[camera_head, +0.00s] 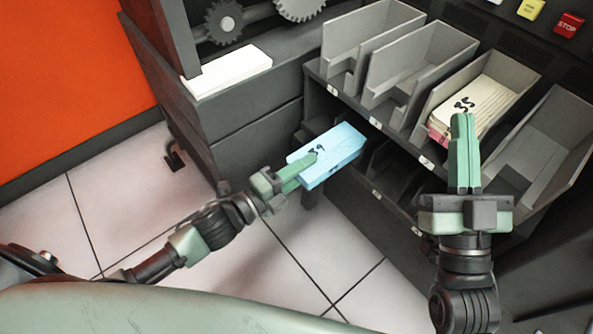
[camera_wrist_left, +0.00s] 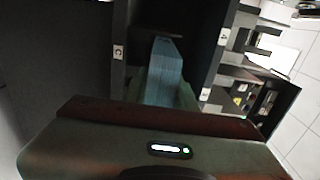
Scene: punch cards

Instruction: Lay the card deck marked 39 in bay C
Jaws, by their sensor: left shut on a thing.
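A light blue card deck (camera_head: 340,150) with a dark, partly covered mark that I cannot read surely is held in my left gripper (camera_head: 300,175). The gripper is shut on its near end. The deck's far end points at the lower row of bays (camera_head: 375,193), just left of and in front of the rack.
The upper row has several grey slanted bays (camera_head: 400,62). One holds a cream deck (camera_head: 475,103) with a reddish deck (camera_head: 438,132) under it. A white stack (camera_head: 227,72) lies on the dark cabinet at left. Yellow and red buttons (camera_head: 569,24) are at top right.

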